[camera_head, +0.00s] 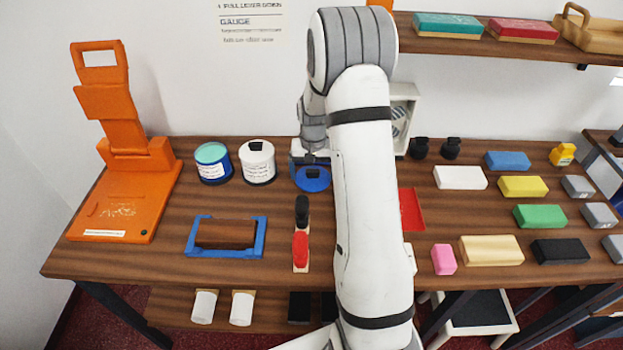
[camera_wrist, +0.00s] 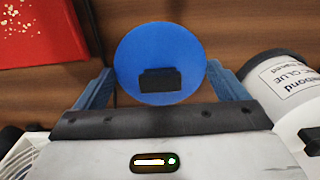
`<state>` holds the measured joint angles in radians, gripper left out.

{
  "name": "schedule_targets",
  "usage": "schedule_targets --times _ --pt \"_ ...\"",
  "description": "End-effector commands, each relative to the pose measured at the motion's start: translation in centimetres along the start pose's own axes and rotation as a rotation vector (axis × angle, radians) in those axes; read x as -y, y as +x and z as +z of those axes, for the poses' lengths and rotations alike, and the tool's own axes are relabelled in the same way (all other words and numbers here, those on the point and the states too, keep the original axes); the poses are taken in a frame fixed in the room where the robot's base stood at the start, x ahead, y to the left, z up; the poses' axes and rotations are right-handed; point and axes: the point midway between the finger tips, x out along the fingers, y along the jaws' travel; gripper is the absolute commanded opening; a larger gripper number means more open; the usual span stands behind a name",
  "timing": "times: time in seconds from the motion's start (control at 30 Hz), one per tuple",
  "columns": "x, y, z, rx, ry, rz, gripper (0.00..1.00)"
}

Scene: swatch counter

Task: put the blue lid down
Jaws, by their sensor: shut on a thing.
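The blue lid (camera_head: 312,180), a round disc with a black knob, is at the back middle of the counter, to the right of the white can. In the wrist view the lid (camera_wrist: 130,55) lies between the two blue fingers of my gripper (camera_wrist: 158,85). My gripper is shut on it, and the lid looks about level. I cannot tell whether its underside touches the wood or hangs just above it. In the head view my gripper (camera_head: 310,160) is partly hidden behind my arm.
The white can (camera_head: 258,165) stands close by, with the teal-topped blue can (camera_head: 213,166) beyond it. A black-and-red tool (camera_head: 301,250) and a blue frame (camera_head: 192,240) lie nearer the front. A red sheet or tray (camera_head: 411,212) is right of my arm. Bare wood (camera_head: 275,205) lies between.

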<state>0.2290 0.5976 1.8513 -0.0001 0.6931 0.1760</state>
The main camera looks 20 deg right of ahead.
Motion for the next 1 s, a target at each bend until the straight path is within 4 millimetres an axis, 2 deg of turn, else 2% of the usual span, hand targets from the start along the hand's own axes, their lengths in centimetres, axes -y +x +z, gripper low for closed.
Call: schedule_targets --times 0.23,0.6,0.63,0.7,1.0 --pt "0.2 3.2 0.1 0.003 -0.004 0.001 0.71" --pt "0.3 3.9 0.1 0.0 -0.005 0.0 0.71" --pt "0.3 3.8 0.1 0.0 -0.005 0.0 0.94" --pt "0.3 3.7 0.1 0.0 -0.005 0.0 1.0" --pt "0.3 3.3 0.1 0.0 -0.006 0.0 1.0"
